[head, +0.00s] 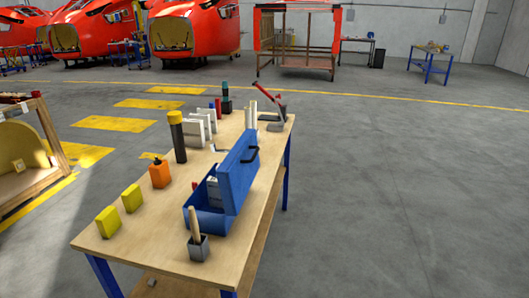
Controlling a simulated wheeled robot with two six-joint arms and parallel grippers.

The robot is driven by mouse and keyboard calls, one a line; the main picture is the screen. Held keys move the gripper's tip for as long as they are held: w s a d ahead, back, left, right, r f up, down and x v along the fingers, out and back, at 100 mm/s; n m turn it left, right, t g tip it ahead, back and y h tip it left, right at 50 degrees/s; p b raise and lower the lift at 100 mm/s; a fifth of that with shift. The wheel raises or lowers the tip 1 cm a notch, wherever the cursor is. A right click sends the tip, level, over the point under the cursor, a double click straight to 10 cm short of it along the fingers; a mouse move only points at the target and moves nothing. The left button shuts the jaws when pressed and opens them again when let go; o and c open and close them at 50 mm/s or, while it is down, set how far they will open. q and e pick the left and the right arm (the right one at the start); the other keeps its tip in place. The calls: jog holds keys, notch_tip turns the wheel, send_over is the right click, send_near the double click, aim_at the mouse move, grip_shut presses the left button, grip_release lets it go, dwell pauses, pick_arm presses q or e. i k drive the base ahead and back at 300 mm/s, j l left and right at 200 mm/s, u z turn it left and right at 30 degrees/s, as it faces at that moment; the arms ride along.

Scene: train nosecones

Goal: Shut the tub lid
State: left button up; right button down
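The blue tub (207,219) stands on the wooden workbench, toward its near right part. Its blue lid (238,177) is open and stands up steeply along the tub's right side, with a dark handle (250,155) near its top. A pale item (213,190) shows inside the tub; the rest of the inside is hidden. Neither of my grippers is in the head view.
The workbench (150,262) also holds a grey pot with a wooden-handled tool (197,246), yellow blocks (109,221), an orange bottle (160,173), a dark yellow-topped cylinder (178,137) and a red-handled tool (269,109). Floor right of the bench is clear.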

aim_at(235, 183)
jog(key=i+l, duration=0.2)
jog(key=i, duration=0.3)
jog(key=i+l+u, duration=0.1)
jog(key=i, duration=0.35)
